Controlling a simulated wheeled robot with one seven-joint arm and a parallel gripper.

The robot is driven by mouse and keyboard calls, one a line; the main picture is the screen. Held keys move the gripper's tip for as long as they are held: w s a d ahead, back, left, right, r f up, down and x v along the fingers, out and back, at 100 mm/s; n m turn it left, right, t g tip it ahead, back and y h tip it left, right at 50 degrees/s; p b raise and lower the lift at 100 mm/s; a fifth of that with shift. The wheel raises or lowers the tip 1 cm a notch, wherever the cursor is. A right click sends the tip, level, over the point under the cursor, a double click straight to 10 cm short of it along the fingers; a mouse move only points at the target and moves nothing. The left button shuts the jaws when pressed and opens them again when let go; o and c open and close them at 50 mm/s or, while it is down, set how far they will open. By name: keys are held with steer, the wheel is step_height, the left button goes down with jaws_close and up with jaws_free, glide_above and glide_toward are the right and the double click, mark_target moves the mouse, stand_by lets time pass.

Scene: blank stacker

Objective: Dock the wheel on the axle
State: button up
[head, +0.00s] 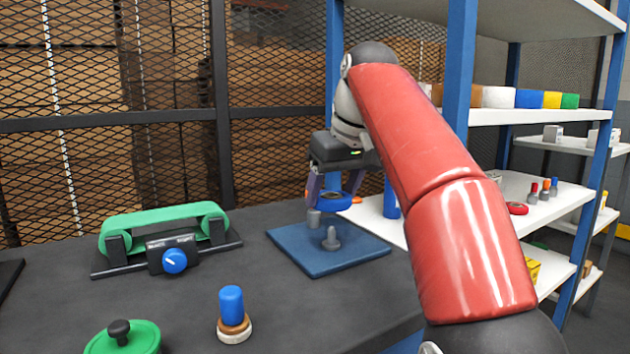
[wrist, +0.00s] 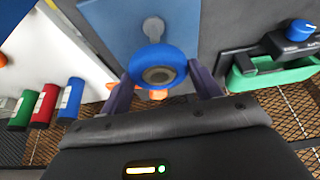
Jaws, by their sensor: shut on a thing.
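The wheel is a blue ring with a grey hub (head: 335,202); in the wrist view (wrist: 165,52) it sits between the two purple fingers. My gripper (head: 334,197) is shut on the wheel and holds it above the blue base plate (head: 290,240). The axle is a short grey post (head: 331,240) on that plate, below the wheel and apart from it. In the wrist view the axle (wrist: 153,27) shows just beyond the wheel's rim.
A green belt unit with a blue knob (head: 174,260) stands left of the plate. A blue peg on stacked rings (head: 233,312) and a green lid (head: 125,338) are at the front. Shelves (head: 520,190) with small items stand to the right. The table between is clear.

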mark_target(332, 229)
steer(key=shift+w+f, duration=0.1)
steer(key=shift+f, duration=0.05)
steer(key=shift+f+b, duration=0.95)
steer(key=shift+f, duration=1.8)
steer(key=shift+s+d+r+p, duration=0.1)
steer(key=shift+s+p, duration=0.1)
steer(key=shift+p, duration=0.2)
steer(key=shift+f+b, duration=0.45)
steer(key=shift+f, duration=0.2)
steer(key=o, duration=0.7)
steer(key=shift+p+v, duration=1.1)
steer(key=shift+v, duration=4.4)
